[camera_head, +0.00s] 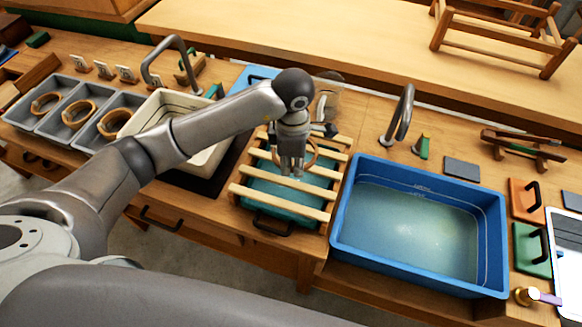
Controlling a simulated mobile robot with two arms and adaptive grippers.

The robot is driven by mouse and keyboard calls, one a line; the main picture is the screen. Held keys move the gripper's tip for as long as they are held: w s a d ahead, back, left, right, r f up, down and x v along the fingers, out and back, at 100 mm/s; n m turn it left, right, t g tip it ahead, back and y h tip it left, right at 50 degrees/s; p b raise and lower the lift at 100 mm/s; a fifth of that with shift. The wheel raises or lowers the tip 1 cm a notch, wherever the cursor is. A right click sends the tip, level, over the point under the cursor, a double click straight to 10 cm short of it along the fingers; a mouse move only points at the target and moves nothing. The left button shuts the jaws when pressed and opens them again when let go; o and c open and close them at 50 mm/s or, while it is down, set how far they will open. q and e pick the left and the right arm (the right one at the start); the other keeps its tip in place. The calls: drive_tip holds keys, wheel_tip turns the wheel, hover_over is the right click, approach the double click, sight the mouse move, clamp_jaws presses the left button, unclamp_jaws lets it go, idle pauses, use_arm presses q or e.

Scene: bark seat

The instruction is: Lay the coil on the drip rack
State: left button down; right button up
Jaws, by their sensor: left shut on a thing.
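My left gripper (291,168) points down over the drip rack (262,200), a set of pale wooden slats across a teal tray. It is shut on a tan coil (314,154), whose curved edge shows beside the fingers. The gripper hides much of the coil. I cannot tell whether the coil touches the slats. My right gripper is not in view.
A blue tub of greenish water (340,245) stands right of the rack. A pale basin (208,158) is to its left, and grey bins (62,133) with more coils (45,102) stand at far left. Taps (403,112) rise behind the tub and basin.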

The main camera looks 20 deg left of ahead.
use_arm(q)
drive_tip(key=f, duration=0.1)
drive_tip(key=f+p, duration=0.1)
drive_tip(key=f, duration=0.1)
drive_tip(key=shift+w+a+f, duration=0.2)
drive_tip(key=shift+a+f, duration=0.05)
drive_tip(key=shift+f, duration=0.15)
drive_tip(key=shift+f, duration=0.2)
drive_tip(key=c, duration=1.5)
unclamp_jaws()
drive_tip(key=shift+o, duration=0.2)
